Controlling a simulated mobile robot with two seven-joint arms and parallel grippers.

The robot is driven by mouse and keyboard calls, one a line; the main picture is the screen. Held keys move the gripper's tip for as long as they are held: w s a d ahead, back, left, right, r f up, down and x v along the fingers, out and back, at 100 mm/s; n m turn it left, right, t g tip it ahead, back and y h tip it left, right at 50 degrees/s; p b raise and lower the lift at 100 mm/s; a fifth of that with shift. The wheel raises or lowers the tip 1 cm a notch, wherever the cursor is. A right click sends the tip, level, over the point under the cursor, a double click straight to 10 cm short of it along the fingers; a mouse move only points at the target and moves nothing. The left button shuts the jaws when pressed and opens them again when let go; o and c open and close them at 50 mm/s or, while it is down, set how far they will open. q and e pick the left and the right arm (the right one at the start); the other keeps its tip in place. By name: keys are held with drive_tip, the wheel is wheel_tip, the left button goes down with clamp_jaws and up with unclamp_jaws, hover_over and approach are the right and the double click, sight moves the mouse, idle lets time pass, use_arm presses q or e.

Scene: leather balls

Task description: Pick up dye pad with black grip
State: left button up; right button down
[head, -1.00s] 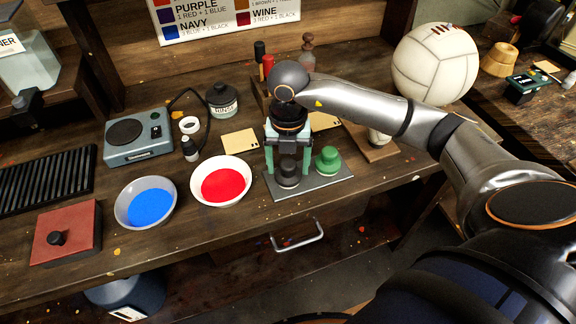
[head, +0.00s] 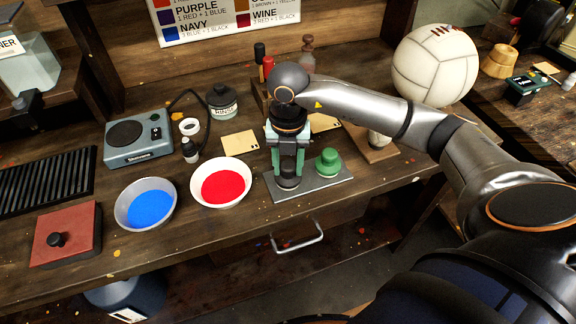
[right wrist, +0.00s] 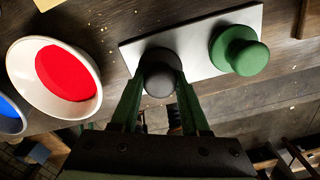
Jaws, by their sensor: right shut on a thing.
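The dye pad with the black grip (head: 288,181) stands on a grey plate (head: 312,187) on the workbench. In the right wrist view its round black knob (right wrist: 160,74) sits between my fingertips. My right gripper (head: 288,166) points down from above and is shut on that grip; it also shows in the right wrist view (right wrist: 160,90). The pad's lower part is partly hidden by the knob and fingers. A second pad with a green grip (head: 328,162) stands beside it on the plate, to the right, and apart from my fingers. My left gripper is out of view.
A bowl of red dye (head: 221,182) and a bowl of blue dye (head: 146,204) stand left of the plate. A rinse jar (head: 222,101), a small scale-like device (head: 139,138) and a stitched leather ball (head: 435,64) are farther off. A drawer handle (head: 298,239) is below the bench edge.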

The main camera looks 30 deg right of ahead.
sight(287, 164)
drive_tip(key=shift+r, duration=0.15)
drive_tip(key=shift+r, duration=0.2)
wheel_tip(287, 164, up, 2)
drive_tip(key=shift+w+r+b, duration=0.1)
drive_tip(key=shift+r+b, duration=0.05)
drive_tip(key=shift+b, duration=0.2)
drive_tip(key=s+a+r+p, duration=0.1)
drive_tip(key=s+a+r, duration=0.6)
drive_tip(key=s+r, duration=0.3)
drive_tip(key=shift+s+a, duration=0.35)
drive_tip(key=shift+s, duration=0.6)
